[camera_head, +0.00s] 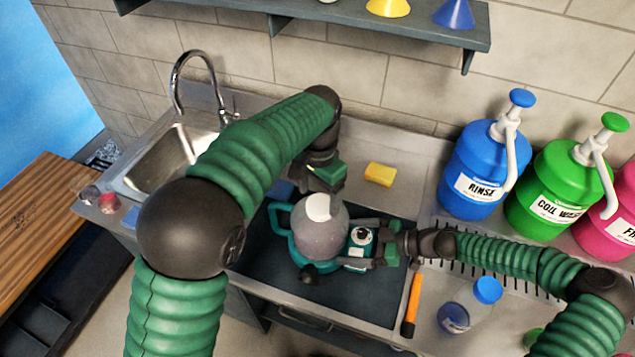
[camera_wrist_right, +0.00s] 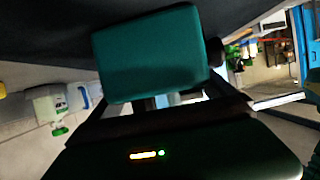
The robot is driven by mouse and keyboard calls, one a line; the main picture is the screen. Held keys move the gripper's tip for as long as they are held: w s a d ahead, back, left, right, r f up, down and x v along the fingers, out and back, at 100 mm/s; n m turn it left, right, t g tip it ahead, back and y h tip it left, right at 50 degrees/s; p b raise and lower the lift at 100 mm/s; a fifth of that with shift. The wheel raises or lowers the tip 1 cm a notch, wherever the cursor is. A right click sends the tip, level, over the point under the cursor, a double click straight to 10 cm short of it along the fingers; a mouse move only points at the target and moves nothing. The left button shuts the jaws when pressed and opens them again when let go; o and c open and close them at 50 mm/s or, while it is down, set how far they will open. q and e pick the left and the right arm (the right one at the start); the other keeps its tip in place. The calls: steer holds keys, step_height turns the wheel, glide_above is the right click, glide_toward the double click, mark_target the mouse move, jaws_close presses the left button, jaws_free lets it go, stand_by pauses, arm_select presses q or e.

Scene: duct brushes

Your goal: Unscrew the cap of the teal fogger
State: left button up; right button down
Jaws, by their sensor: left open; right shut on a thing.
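The teal fogger (camera_head: 320,240) stands on the dark mat, with a clear rounded tank and a white cap (camera_head: 317,207) on top. My right gripper (camera_head: 356,244) is shut on the fogger's teal body from the right side. In the right wrist view a teal block of the fogger (camera_wrist_right: 150,55) fills the space ahead of the fingers. My left gripper (camera_head: 332,186) is open above and just behind the cap, pointing down. Its fingertips partly overlap the cap's far edge in the picture, and I cannot tell whether they touch it.
A yellow sponge (camera_head: 380,174) lies behind the dark mat (camera_head: 262,262). An orange-handled tool (camera_head: 411,305) and a blue-capped jar (camera_head: 487,290) are to the right. Blue (camera_head: 475,175) and green (camera_head: 556,185) pump jugs stand at the back right. The sink (camera_head: 170,158) is at the left.

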mark_target(319, 204)
arm_select(q)
steer(key=shift+f, duration=1.2)
steer(key=c, duration=1.4)
steer(key=shift+w+r+n, duration=0.1)
steer(key=shift+n, duration=1.1)
steer(key=shift+c, duration=0.4)
steer(key=shift+r, duration=0.2)
steer(key=shift+r, duration=0.9)
steer(key=shift+r, duration=2)
